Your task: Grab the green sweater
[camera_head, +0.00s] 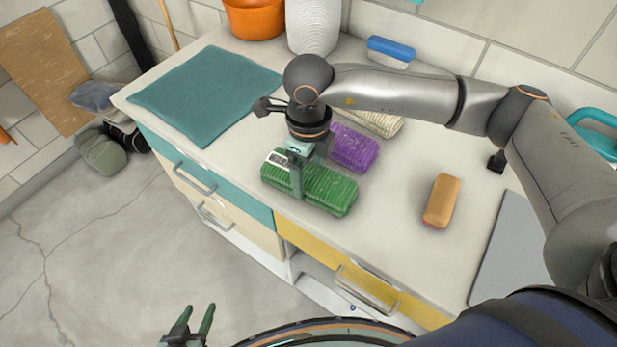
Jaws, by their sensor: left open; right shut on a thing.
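The green sweater (328,190) is a folded, ribbed bundle with a small light label at its left end. It lies on the white cabinet top close to the front edge. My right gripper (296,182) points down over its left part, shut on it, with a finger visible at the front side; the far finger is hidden. The sweater appears to rest on the top; I cannot tell if it is lifted. My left gripper (192,322) is open and empty, low at the bottom of the view, over the floor in front of the cabinet.
A purple folded bundle (355,148) lies just behind the green one, with a cream one (372,119) further back. A teal mat (205,92) is at left, an orange-brown block (441,201) at right. A grey board (512,255) lies at far right. The cabinet top between is clear.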

